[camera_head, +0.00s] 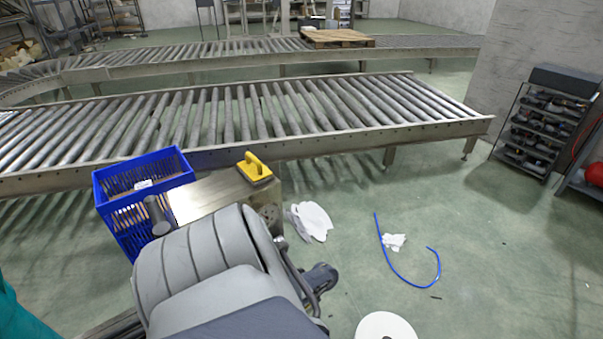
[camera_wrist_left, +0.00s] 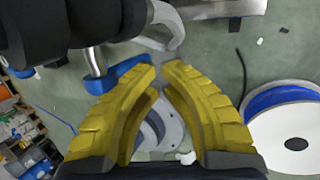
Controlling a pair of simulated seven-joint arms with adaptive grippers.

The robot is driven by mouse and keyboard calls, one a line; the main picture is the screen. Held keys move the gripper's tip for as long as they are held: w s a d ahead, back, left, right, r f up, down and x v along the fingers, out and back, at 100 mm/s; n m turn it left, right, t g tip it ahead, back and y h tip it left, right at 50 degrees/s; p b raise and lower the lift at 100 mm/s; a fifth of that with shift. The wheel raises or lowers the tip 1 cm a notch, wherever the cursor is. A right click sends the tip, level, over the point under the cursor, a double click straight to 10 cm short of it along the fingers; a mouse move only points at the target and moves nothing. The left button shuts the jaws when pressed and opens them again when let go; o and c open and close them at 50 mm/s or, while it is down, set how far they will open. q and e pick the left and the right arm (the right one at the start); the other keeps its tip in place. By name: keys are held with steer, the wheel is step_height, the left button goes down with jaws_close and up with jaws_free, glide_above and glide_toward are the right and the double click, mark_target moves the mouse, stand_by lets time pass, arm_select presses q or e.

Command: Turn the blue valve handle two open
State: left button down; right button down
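In the left wrist view my left gripper (camera_wrist_left: 161,72) shows two yellow ribbed fingers. A narrow gap lies between their tips, and I see nothing held in it. A blue curved part (camera_wrist_left: 118,77), which looks like a valve handle, lies just beyond the left finger's tip and is partly hidden by it. I cannot tell whether they touch. A silver cylinder (camera_wrist_left: 94,62) stands beside the blue part. I cannot make out a blue valve handle or either gripper in the head view. My right gripper is in neither view.
A large grey ribbed body (camera_head: 205,262) fills the head view's lower middle. A blue hose (camera_head: 388,262) and white disc (camera_head: 385,328) are right, with open floor around.

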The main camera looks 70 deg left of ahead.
arm_select(q)
steer(key=shift+s+d+f, duration=0.15)
steer(key=shift+s+f, duration=0.15)
steer(key=shift+s, duration=0.35)
steer(key=shift+s+d+f, duration=0.1)
steer(key=shift+s, duration=0.2)
steer(key=shift+w+f+v, duration=0.3)
steer(key=shift+w+v, duration=0.3)
steer(key=shift+v, duration=5.8)
steer(key=w+d+f+n+t, duration=0.1)
steer(key=w+f+n+t, duration=0.3)
steer(key=w+f+n, duration=0.3)
steer(key=s+d+f+n+t, duration=0.2)
steer(key=s+d+f+n, duration=0.1)
steer(key=s+d+f, duration=0.6)
steer(key=s+d+f+n+t, duration=0.25)
steer(key=s+d+f, duration=0.35)
steer(key=s+d, duration=0.4)
steer(key=s+d+f+g, duration=0.1)
steer(key=s+d, duration=0.3)
steer(key=s, duration=0.3)
steer(key=s+d+f+g+h, duration=0.1)
steer(key=s+d, duration=0.3)
steer(key=s, duration=0.2)
steer(key=shift+s+d, duration=0.15)
steer(key=shift+s, duration=0.25)
